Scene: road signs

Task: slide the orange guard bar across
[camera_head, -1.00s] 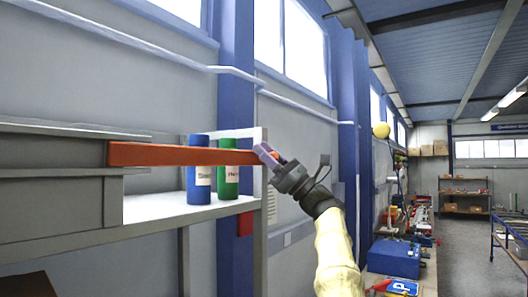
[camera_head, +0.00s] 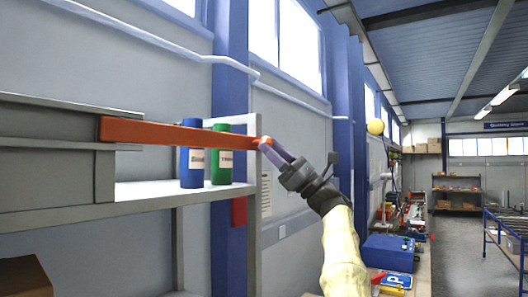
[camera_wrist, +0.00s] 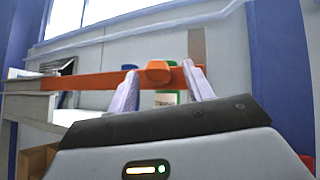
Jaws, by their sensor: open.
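The orange guard bar (camera_head: 170,134) runs out from the grey box on the left, over the shelf and in front of two bottles. It also shows in the wrist view (camera_wrist: 95,81), with an orange knob (camera_wrist: 158,71) at its right part. My gripper (camera_head: 266,145) is at the bar's right end. In the wrist view my gripper (camera_wrist: 160,78) is open, with one finger on each side of the knob. I cannot tell whether the fingers touch it.
The grey box (camera_head: 50,178) stands on the light shelf (camera_head: 160,193). A blue bottle (camera_head: 192,168) and a green bottle (camera_head: 221,165) stand behind the bar. A blue case (camera_head: 390,256) and a blue parking sign (camera_head: 398,280) lie on a bench at right.

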